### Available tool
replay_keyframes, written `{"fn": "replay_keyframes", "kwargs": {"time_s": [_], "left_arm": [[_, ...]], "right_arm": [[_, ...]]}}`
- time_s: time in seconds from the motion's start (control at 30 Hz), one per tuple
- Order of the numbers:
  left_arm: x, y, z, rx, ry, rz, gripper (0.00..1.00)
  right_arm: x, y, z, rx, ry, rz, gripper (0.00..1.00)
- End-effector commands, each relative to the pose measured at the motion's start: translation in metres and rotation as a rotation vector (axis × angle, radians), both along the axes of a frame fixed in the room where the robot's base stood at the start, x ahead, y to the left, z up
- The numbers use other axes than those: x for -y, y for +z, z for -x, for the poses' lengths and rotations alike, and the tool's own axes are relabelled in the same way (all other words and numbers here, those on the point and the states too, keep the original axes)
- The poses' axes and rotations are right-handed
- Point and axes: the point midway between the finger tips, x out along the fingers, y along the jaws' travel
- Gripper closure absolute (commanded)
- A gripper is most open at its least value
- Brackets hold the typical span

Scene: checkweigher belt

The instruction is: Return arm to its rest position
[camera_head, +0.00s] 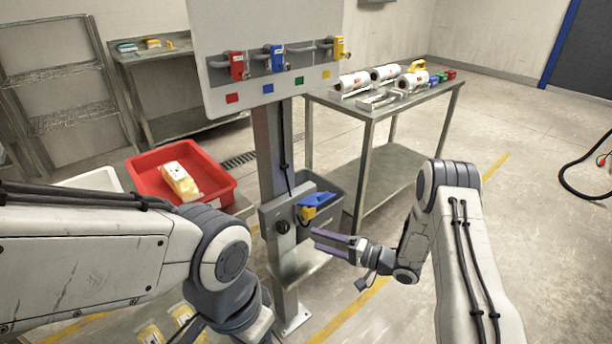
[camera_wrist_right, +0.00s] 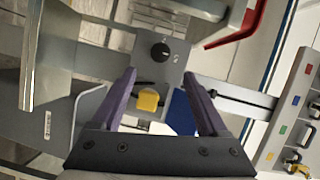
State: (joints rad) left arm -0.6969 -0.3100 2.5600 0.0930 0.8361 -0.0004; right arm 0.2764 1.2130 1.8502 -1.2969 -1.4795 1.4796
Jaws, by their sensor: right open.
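My right gripper (camera_head: 314,240) is open in the head view, its purple fingers pointing left toward the grey control box (camera_head: 268,215) on the post. The right wrist view shows the same open gripper (camera_wrist_right: 159,77) with nothing held between its fingers. Beyond the fingers are the box's black knob (camera_wrist_right: 160,51), a yellow block (camera_wrist_right: 148,99) and a blue part (camera_wrist_right: 180,112). In the head view the blue part (camera_head: 318,198) and yellow block (camera_head: 308,213) sit at the box's right side, apart from the fingers. My left arm (camera_head: 100,255) enters from the left; its gripper is out of frame.
A red bin (camera_head: 222,190) holds a yellowish package (camera_head: 180,180). A grey bin (camera_head: 335,185) stands behind the box. A metal table (camera_head: 430,100) with rolls is behind; open floor (camera_head: 555,240) lies at right.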

Motion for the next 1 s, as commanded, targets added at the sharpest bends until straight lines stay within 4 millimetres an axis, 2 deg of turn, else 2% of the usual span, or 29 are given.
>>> {"fn": "replay_keyframes", "kwargs": {"time_s": [0.17, 0.3, 0.37, 0.47, 0.53, 0.67, 0.77, 0.8, 1.0], "left_arm": [[0.000, 0.000, 0.000, 0.000, 0.000, 0.000, 0.50], [0.000, 0.000, 0.000, 0.000, 0.000, 0.000, 0.50], [0.000, 0.000, 0.000, 0.000, 0.000, 0.000, 0.50], [0.000, 0.000, 0.000, 0.000, 0.000, 0.000, 0.50], [0.000, 0.000, 0.000, 0.000, 0.000, 0.000, 0.50], [0.000, 0.000, 0.000, 0.000, 0.000, 0.000, 0.50], [0.000, 0.000, 0.000, 0.000, 0.000, 0.000, 0.50], [0.000, 0.000, 0.000, 0.000, 0.000, 0.000, 0.50], [0.000, 0.000, 0.000, 0.000, 0.000, 0.000, 0.50]], "right_arm": [[-0.012, 0.009, -0.014, 0.044, -0.016, 0.131, 0.23], [-0.035, 0.032, -0.037, 0.135, -0.053, 0.440, 0.23], [-0.043, 0.045, -0.041, 0.168, -0.068, 0.593, 0.23], [-0.053, 0.068, -0.035, 0.199, -0.076, 0.829, 0.23], [-0.057, 0.084, -0.021, 0.201, -0.064, 0.972, 0.23], [-0.063, 0.113, 0.024, 0.177, -0.003, 1.196, 0.23], [-0.065, 0.131, 0.078, 0.133, 0.094, 1.336, 0.23], [-0.065, 0.137, 0.103, 0.112, 0.146, 1.379, 0.23], [-0.061, 0.154, 0.223, 0.023, 0.445, 1.486, 0.23]]}}
